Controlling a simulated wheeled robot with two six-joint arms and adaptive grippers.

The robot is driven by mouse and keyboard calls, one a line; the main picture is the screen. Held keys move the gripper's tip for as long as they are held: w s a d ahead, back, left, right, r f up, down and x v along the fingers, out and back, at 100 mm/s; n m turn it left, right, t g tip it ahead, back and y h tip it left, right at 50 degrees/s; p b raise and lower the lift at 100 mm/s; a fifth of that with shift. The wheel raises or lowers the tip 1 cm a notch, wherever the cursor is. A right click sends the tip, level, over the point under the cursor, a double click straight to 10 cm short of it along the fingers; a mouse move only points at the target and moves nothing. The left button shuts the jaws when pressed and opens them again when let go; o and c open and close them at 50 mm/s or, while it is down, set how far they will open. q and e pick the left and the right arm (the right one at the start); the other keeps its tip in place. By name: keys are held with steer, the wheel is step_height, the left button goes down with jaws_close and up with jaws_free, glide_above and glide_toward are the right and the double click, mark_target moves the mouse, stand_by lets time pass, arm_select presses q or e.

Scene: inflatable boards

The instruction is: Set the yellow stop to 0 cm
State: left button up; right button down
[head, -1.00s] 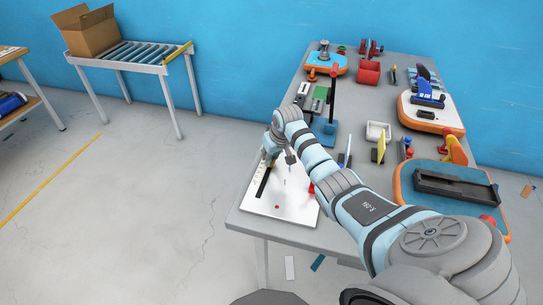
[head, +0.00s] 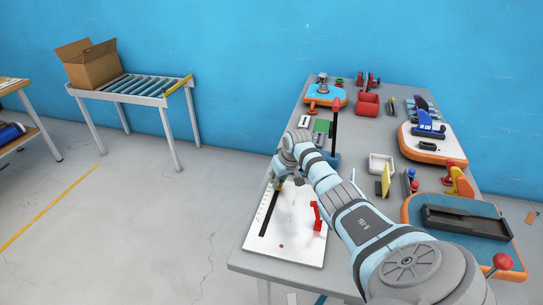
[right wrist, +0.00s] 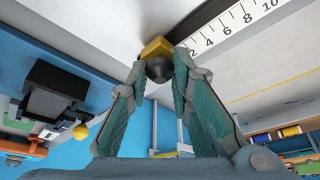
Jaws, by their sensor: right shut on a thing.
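The yellow stop (right wrist: 157,46) with its round black knob (right wrist: 160,69) sits at the low-number end of the printed scale (right wrist: 236,26), short of the 2 mark. Its exact reading is hidden. My right gripper (right wrist: 160,64) is shut on the stop's knob, one finger on each side. In the head view a bit of yellow (head: 279,187) shows under my right gripper (head: 283,181), at the far end of the black slot (head: 269,218) on the white board (head: 295,250). My left gripper is not in view.
A red clamp-like part (head: 316,214) stands on the white board's right side. A red-topped post (head: 335,125) rises behind my arm. A white tray (head: 381,164), a yellow plate (head: 385,179) and other boards crowd the table to the right.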

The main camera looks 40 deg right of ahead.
steer(key=c, duration=1.8)
jaws_free()
steer(key=shift+d+r, duration=0.1)
steer(key=shift+r, duration=0.05)
steer(key=shift+c, duration=0.2)
steer(key=o, duration=0.3)
steer(key=shift+o, duration=0.5)
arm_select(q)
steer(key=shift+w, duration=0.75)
arm_select(e)
steer(key=v, duration=1.1)
steer(key=shift+s+r, duration=0.3)
steer(key=shift+r, duration=0.05)
